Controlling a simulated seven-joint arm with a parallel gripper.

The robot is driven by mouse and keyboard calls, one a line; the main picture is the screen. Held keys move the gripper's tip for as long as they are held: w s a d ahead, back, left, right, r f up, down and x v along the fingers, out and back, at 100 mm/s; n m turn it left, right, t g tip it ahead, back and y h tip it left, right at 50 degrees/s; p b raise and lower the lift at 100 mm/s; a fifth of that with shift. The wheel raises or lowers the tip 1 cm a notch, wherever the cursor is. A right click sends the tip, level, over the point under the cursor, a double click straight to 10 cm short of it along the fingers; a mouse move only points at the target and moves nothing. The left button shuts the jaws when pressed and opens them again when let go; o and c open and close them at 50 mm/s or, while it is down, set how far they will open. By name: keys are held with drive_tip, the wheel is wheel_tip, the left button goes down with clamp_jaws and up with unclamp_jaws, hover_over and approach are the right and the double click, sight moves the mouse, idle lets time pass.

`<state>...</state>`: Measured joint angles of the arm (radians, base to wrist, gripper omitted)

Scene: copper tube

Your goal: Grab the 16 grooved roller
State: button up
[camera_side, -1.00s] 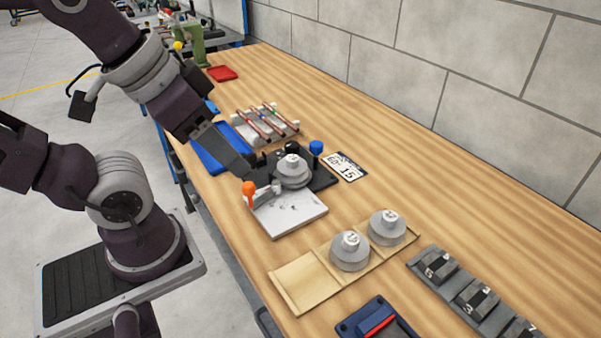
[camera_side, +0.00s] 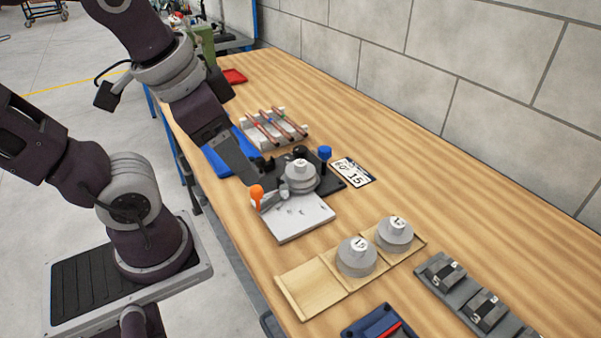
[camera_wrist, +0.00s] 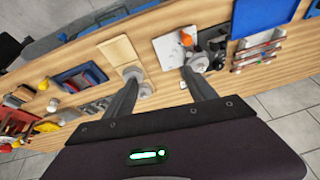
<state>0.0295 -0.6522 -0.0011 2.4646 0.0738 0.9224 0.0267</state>
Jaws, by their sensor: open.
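Three grey grooved rollers show in the side view. One roller (camera_side: 300,178) is mounted on the black and white bending fixture (camera_side: 301,217). Two more, a nearer roller (camera_side: 356,260) and a farther roller (camera_side: 394,236), sit in a wooden tray (camera_side: 311,287) with an empty left compartment. Their top numbers are too small to read surely, so I cannot tell which is the 16. My gripper (camera_side: 256,181) is at the fixture's left side, near its orange knob. In the wrist view my gripper (camera_wrist: 160,75) is open and empty, with the mounted roller (camera_wrist: 198,63) beyond the right finger.
A rack of copper tubes (camera_side: 272,130) and a blue tray (camera_side: 222,158) lie behind the fixture. A number card (camera_side: 353,172) lies to its right. Black blocks on a grey rail (camera_side: 460,289) and a blue holder (camera_side: 375,322) are nearer. The table along the wall is clear.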

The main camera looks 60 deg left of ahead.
drive_tip(key=w+a+f+m+g+y, duration=0.5)
drive_tip(key=w+f+m, duration=0.1)
drive_tip(key=m, duration=0.2)
drive_tip(key=m+t+y, duration=0.3)
drive_tip(key=m+y, duration=0.3)
drive_tip(key=m, duration=0.5)
approach(303, 167)
drive_tip(key=x, duration=0.4)
drive_tip(key=shift+w+a, duration=0.15)
drive_tip(key=shift+a, duration=0.15)
drive_tip(key=x, duration=0.7)
drive_tip(key=shift+a+f, duration=0.1)
drive_tip(key=shift+f, duration=0.1)
drive_tip(key=c, duration=1.4)
